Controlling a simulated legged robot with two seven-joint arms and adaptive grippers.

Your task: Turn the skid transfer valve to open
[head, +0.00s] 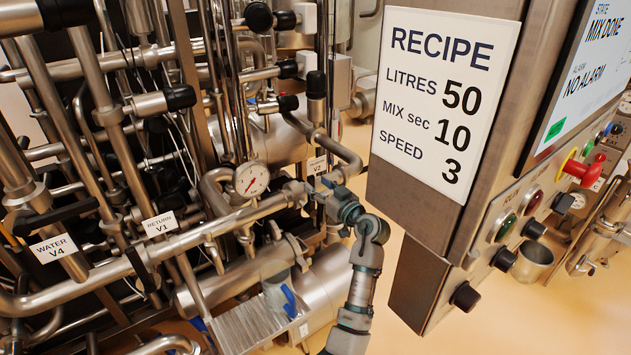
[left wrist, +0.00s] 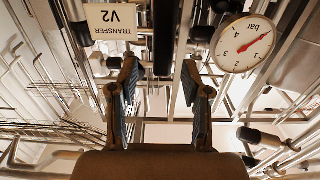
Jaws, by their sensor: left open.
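The skid transfer valve carries a white V2 label (head: 317,165), on the pipework left of the recipe sign. In the left wrist view its TRANSFER V2 label (left wrist: 112,22) shows upside down at upper left. A black bar (left wrist: 164,38), which looks like the valve's handle, hangs beside the label. My left gripper (head: 326,190) is at the valve, just below the label, and hides part of it. In the left wrist view my left gripper (left wrist: 160,80) is open, with the bar's end between its fingertips in the picture. I cannot tell whether they touch. My right gripper is not in view.
A pressure gauge (head: 251,179) sits left of the valve. The RETURN V1 label (head: 160,226) and WATER V4 label (head: 54,248) mark other valves among dense pipes. The control panel with the recipe sign (head: 440,95) stands close on the right. Tan floor shows below.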

